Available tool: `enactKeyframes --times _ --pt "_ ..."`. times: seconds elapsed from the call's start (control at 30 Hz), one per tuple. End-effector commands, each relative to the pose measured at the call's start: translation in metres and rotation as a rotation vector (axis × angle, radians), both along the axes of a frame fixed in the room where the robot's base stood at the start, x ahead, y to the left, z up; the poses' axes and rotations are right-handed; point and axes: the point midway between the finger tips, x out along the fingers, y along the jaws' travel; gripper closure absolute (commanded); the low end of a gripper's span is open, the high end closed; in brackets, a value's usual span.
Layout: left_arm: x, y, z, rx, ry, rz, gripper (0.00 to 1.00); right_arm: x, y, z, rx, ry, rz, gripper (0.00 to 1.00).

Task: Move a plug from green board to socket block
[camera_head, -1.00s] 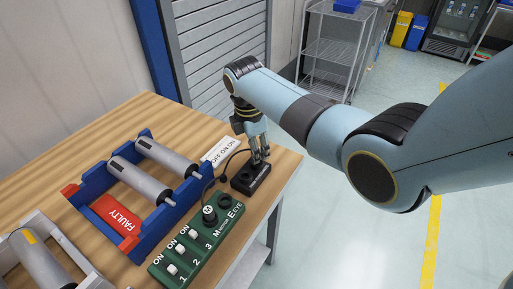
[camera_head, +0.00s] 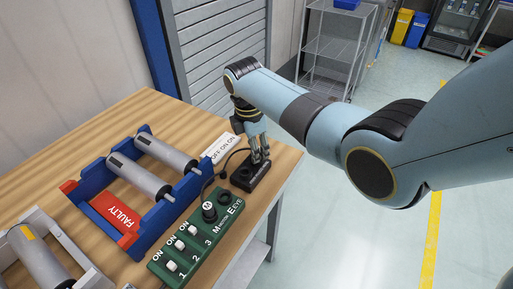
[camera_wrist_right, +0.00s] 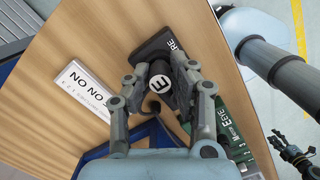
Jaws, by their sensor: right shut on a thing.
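My right gripper (camera_head: 260,158) is shut on a black plug, over the black socket block (camera_head: 250,180) at the table's right edge. In the right wrist view, the plug (camera_wrist_right: 160,78) has a white round label with an E and sits between the fingertips, against the socket block (camera_wrist_right: 150,48). I cannot tell whether it is fully seated. The green board (camera_head: 178,246) lies nearer, with several white switches, a black plug marked M (camera_head: 209,212) and an open round hole beside it. A dark gripper, seemingly my left (camera_wrist_right: 293,155), shows in the right wrist view; its opening is unclear.
A black cable (camera_head: 232,155) loops from the held plug toward the board. A white label plate (camera_head: 218,148) lies behind. A blue rack (camera_head: 150,232) with grey rollers and a red FAULTY tag stands left of the board. Open floor lies to the right.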

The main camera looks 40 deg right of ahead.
Motion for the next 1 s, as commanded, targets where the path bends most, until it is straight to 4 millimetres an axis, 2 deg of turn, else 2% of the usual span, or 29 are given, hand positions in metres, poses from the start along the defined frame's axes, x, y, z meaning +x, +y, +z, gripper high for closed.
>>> enactKeyframes --times 0.1,0.13,0.33,0.67,0.77,1.0 --pt "0.0 0.0 -0.001 0.0 0.0 0.0 0.6 0.0 0.0 -0.002 0.0 0.0 0.0 1.0" --pt "0.0 0.0 -0.001 0.0 0.0 0.0 0.6 0.0 0.0 -0.001 0.0 0.0 0.0 0.75" --pt "0.0 -0.001 -0.001 -0.001 0.0 0.0 0.6 0.0 0.0 -0.001 0.0 0.0 0.0 0.5" --pt "-0.001 0.0 -0.001 0.0 0.001 0.001 0.6 0.001 0.001 0.004 0.0 -0.002 0.0 0.5" --pt "-0.001 0.0 -0.001 0.0 0.0 0.0 0.6 0.002 0.002 0.017 0.0 -0.004 0.0 0.5" --pt "0.0 0.0 -0.001 -0.001 0.0 0.0 0.6 0.004 0.009 0.07 0.0 -0.006 0.0 0.5"
